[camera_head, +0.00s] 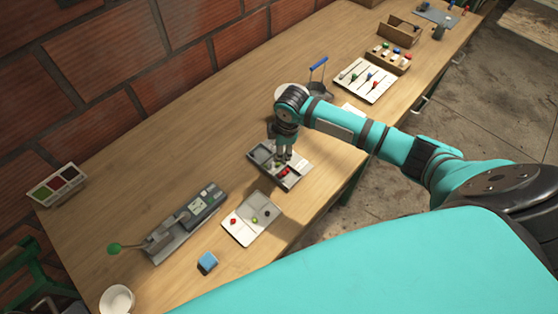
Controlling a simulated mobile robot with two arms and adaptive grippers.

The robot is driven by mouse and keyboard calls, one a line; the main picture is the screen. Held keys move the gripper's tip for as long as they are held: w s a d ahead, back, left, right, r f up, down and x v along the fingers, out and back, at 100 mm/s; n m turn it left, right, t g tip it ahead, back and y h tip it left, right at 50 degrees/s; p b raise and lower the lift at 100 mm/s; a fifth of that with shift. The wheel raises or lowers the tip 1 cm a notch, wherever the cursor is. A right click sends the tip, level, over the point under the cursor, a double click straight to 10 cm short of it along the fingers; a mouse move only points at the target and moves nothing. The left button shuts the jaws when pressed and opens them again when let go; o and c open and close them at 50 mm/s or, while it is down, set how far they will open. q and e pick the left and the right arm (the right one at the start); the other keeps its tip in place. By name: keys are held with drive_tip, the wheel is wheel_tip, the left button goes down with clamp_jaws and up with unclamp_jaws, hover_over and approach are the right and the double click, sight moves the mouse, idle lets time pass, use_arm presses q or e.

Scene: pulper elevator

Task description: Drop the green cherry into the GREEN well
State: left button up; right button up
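My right gripper (283,158) points down over a grey compartment tray (258,151) in the middle of the table. Small red cherries (284,172) lie in its near compartment, just below the fingers. The fingers are too small to show whether they are open, shut or holding something. A white divided board (238,232) in front of this tray bears a red piece (233,221), a yellow-green piece (254,220) and a dark one. I cannot tell for sure which piece is the green cherry, or which compartment is the green well. My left gripper is out of view.
A grey device (190,222) with a green-knobbed lever (115,248) stands at left. A blue block (207,262) and white bowl (117,299) are at the near edge. A red-and-green panel (58,186) stands by the wall. A slotted white board (367,80) lies farther back.

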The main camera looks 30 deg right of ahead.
wheel_tip(320, 180, up, 12)
drive_tip(key=s, duration=0.2)
drive_tip(key=shift+d, duration=0.3)
drive_tip(key=shift+f, duration=0.15)
